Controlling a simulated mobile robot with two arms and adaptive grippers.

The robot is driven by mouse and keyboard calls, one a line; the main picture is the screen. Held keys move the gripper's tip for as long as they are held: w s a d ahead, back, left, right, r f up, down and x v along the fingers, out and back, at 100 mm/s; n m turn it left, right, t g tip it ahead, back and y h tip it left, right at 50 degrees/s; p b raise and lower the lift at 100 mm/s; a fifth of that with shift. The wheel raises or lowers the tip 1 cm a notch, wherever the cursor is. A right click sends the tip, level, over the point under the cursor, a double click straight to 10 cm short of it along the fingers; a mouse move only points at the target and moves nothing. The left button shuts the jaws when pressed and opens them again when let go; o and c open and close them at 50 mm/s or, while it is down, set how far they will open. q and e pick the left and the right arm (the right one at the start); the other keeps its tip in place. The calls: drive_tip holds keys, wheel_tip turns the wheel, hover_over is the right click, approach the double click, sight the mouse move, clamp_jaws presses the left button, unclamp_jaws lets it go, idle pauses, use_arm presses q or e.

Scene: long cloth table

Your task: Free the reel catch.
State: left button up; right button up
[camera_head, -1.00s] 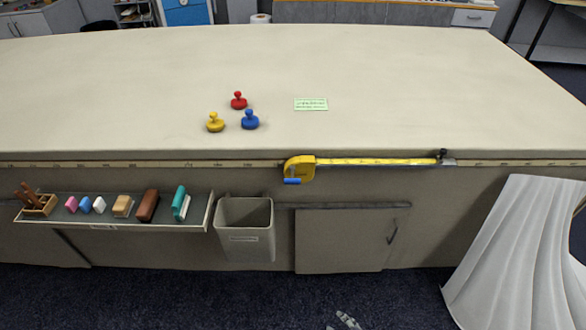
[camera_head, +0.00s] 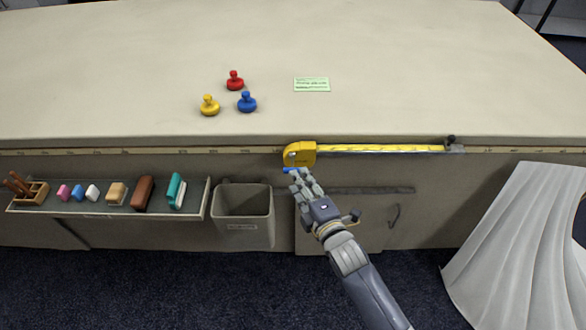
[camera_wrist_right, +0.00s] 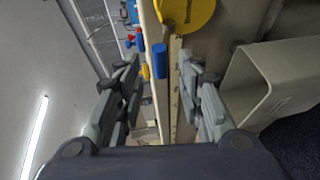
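A yellow tape reel (camera_head: 299,153) sits at the table's front edge, with its yellow tape (camera_head: 380,148) drawn out to the right to a dark end clip (camera_head: 452,146). The blue reel catch (camera_head: 290,170) sticks out under the reel, partly hidden by my fingers. My right gripper (camera_head: 298,177) is just below the reel. In the right wrist view its fingers (camera_wrist_right: 158,75) are apart, and the blue catch (camera_wrist_right: 159,61) shows in the gap between them, beside the yellow reel (camera_wrist_right: 188,12). I cannot see contact with either finger. My left gripper is not in view.
A grey bin (camera_head: 243,215) hangs left of my right arm, close to the hand. A shelf (camera_head: 105,208) with erasers and brushes is further left. Red, blue (camera_head: 246,102) and yellow knobs and a green card (camera_head: 312,84) are on the table. White draped cloth (camera_head: 515,245) hangs at the right.

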sight(293, 168)
drive_tip(key=shift+x, duration=2.95)
drive_tip(key=shift+d, duration=0.1)
drive_tip(key=shift+c, duration=0.6)
drive_tip(key=shift+r, duration=0.1)
clamp_jaws()
